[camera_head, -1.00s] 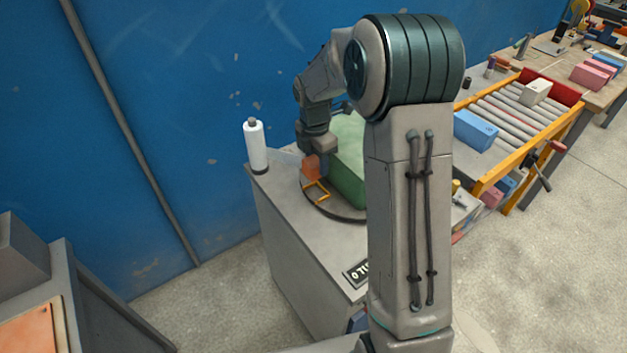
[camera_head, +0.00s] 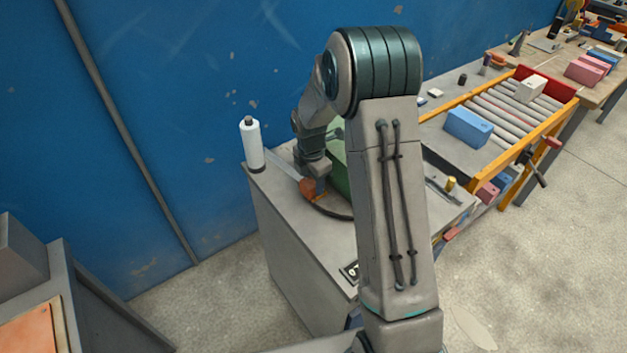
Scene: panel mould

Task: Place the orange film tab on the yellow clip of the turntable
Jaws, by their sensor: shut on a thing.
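My gripper (camera_head: 312,176) points down over the left edge of the turntable. It is shut on the orange film tab (camera_head: 307,189), which shows just below the fingers. A pale strip of film runs from the tab towards the white roll (camera_head: 251,146). The dark turntable (camera_head: 332,211) carries a green block (camera_head: 340,172), largely hidden behind my arm. The yellow clip is hardly visible now, at or behind the tab and gripper. I cannot tell whether the tab touches it.
The white roll stands upright at the back left corner of the grey cabinet (camera_head: 285,235). A blue wall rises behind. On the right is a roller conveyor (camera_head: 505,112) with orange rails, holding a blue block (camera_head: 467,127) and a white block (camera_head: 530,89).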

